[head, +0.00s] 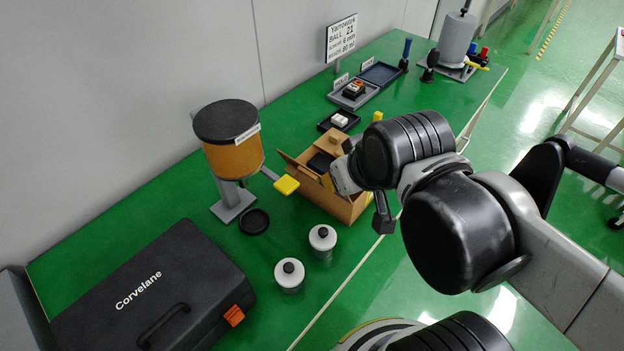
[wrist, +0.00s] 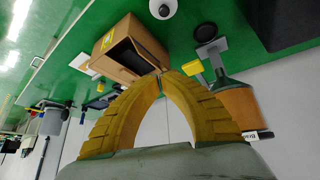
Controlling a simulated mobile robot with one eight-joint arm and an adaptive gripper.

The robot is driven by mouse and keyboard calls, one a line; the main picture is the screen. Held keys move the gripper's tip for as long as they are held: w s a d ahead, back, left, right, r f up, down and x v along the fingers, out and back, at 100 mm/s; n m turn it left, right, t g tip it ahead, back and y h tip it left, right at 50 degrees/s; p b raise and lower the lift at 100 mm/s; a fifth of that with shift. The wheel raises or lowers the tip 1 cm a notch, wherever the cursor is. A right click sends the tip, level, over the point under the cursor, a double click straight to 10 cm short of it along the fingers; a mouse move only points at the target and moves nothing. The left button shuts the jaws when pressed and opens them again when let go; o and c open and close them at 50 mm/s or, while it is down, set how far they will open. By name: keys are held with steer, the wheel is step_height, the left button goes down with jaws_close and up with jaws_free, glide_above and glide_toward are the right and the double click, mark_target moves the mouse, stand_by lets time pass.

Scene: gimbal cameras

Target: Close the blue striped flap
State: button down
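An open cardboard box (head: 343,208) stands on the green table in the head view, with a dark interior. A brown flap (head: 297,172) sticks out at its left side. I cannot make out blue stripes on any flap. The box also shows in the wrist view (wrist: 148,37), with a yellow patch (wrist: 107,42) on one side. My gripper (wrist: 162,75) has yellow ribbed fingers whose tips meet with nothing between them. The tips are close to the box's open side in the wrist view; I cannot tell if they touch it. In the head view my wrist hides part of the box.
An orange dispenser (head: 234,158) with a yellow-ended lever (head: 286,185) stands left of the box. Two white bottles (head: 290,274) (head: 322,239) stand in front. A black case (head: 155,295) lies front left. Small trays (head: 353,94) lie behind the box.

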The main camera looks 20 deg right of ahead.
steer(key=w+a+f+n+g+p, duration=0.1)
steer(key=w+a+n+g+p, duration=0.3)
steer(key=n, duration=0.8)
steer(key=w+f+n+g+p, duration=0.1)
steer(key=w+n+g+p, duration=0.1)
steer(key=w+n+p, duration=0.65)
step_height(320, 180, down, 10)
steer(key=s+n+b, duration=0.2)
steer(key=b, duration=0.3)
steer(key=shift+d+h+b, duration=0.35)
steer(key=shift+d+h, duration=0.05)
steer(key=shift+d, duration=0.05)
steer(key=shift+r+n, duration=0.15)
steer(key=shift+n, duration=0.1)
